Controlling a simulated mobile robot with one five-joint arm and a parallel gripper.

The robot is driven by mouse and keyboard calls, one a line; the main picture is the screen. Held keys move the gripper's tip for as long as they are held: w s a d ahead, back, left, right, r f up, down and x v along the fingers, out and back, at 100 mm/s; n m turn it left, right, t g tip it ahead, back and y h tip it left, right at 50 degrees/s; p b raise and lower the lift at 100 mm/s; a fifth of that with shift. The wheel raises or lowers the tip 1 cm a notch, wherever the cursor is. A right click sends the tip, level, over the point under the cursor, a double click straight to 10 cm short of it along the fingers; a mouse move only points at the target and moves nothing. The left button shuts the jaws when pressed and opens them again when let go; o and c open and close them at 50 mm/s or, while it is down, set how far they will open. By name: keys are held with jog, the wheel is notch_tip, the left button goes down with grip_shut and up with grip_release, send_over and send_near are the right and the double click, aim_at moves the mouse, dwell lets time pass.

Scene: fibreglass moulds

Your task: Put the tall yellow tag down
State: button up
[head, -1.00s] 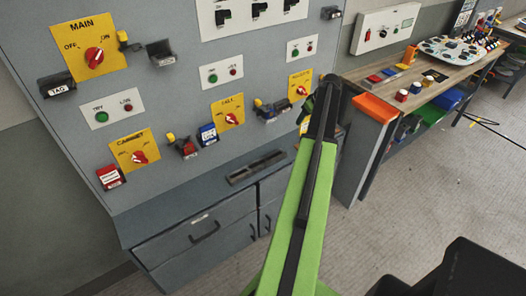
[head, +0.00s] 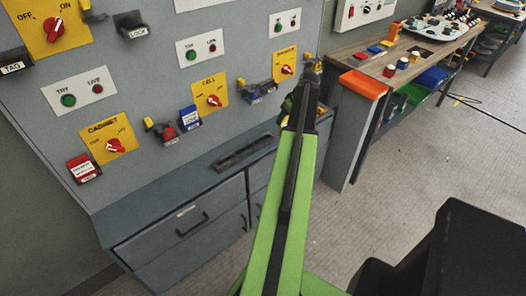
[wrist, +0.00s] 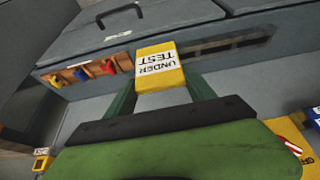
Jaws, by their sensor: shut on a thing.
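The tall yellow tag (wrist: 160,72), with a white label reading UNDER TEST, is between the two fingers of my gripper (wrist: 160,92) in the wrist view. My gripper is shut on it. The label reads upside down there. Behind it is the grey ledge of the panel cabinet with a dark slot (wrist: 222,47); I cannot tell whether the tag touches the ledge. In the head view my gripper (head: 299,104) is mostly hidden behind my green arm, in front of the panel's right side.
The grey panel (head: 140,80) carries switches, buttons and hanging tags. The ledge slot (head: 243,152) lies above the drawers. A workbench with an orange bin (head: 362,85) stands to the right. A wooden tray with coloured pieces (wrist: 90,72) shows in the wrist view.

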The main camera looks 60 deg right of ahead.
jog(key=w+f+b, duration=0.3)
jog(key=w+a+f+b, duration=0.1)
jog(key=w+f+b, duration=0.7)
jog(key=shift+w+a, duration=0.25)
jog(key=shift+a, duration=0.1)
jog(key=shift+r, duration=0.2)
jog(key=shift+f, duration=0.15)
jog(key=o, duration=1.3)
